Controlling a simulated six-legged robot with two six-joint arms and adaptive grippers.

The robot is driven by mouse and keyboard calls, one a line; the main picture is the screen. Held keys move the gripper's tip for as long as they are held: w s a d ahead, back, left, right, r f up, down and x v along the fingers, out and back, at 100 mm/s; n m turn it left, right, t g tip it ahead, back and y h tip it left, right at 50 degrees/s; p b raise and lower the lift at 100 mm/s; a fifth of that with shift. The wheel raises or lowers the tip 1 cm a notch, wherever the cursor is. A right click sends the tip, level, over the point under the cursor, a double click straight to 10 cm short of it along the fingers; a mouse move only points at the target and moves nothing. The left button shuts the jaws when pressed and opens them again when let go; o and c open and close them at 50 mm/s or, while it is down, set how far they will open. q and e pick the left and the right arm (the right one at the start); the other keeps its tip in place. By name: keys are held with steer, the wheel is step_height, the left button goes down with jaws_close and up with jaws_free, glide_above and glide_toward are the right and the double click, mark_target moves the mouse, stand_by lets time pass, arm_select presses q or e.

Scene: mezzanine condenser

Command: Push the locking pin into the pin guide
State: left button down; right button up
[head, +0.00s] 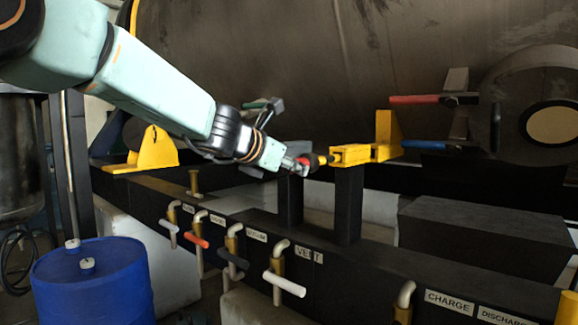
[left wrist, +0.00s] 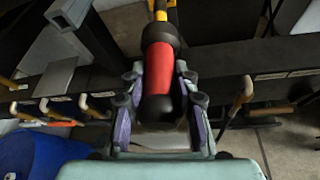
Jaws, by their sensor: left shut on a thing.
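The locking pin has a red grip with black ends. It shows small in the head view (head: 318,161) and large in the left wrist view (left wrist: 158,68). My left gripper (head: 303,165) is shut on this grip, with a finger on either side of it in the left wrist view (left wrist: 159,80). The pin points at the yellow pin guide (head: 350,153), which sits on top of a dark post. The pin's front end meets or is very near the guide; how deep it is, I cannot tell. My right gripper is not in view.
A dark beam below carries several valve handles, including a white one (head: 285,284) by the VENT label. Right of the guide, red (head: 428,99) and blue (head: 424,145) handles stick out. A blue drum (head: 95,285) stands at lower left. A large tank (head: 340,60) fills the back.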

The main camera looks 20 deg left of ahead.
mark_target(320, 158)
arm_select(q)
steer(key=shift+w+d+r, duration=0.1)
steer(key=shift+w+r, duration=0.1)
steer(key=shift+w, duration=0.3)
steer(key=shift+w+d+r+p, duration=0.1)
steer(key=shift+w+d+p, duration=0.35)
steer(key=shift+w, duration=0.15)
steer(key=shift+w+d+p, duration=0.1)
steer(key=shift+w+p, duration=0.25)
steer(key=shift+w, duration=0.55)
steer(key=shift+w+d+p, duration=0.3)
steer(key=shift+w, duration=0.1)
steer(key=shift+w+d+r+p, duration=0.1)
steer(key=shift+w+p, duration=0.3)
steer(key=shift+w, duration=0.1)
steer(key=shift+w+d+p, duration=0.2)
steer(key=shift+w+p, duration=0.1)
steer(key=shift+w, duration=0.15)
steer(key=shift+w+d+p, duration=0.2)
steer(key=shift+w+p, duration=0.05)
steer(key=shift+w, duration=0.2)
steer(key=shift+w+d+p, duration=0.15)
steer(key=shift+w+p, duration=0.35)
steer(key=shift+p, duration=0.05)
steer(key=shift+p+x, duration=0.5)
steer(key=shift+x, duration=0.3)
steer(key=shift+d+r, duration=0.1)
steer(key=shift+r, duration=0.05)
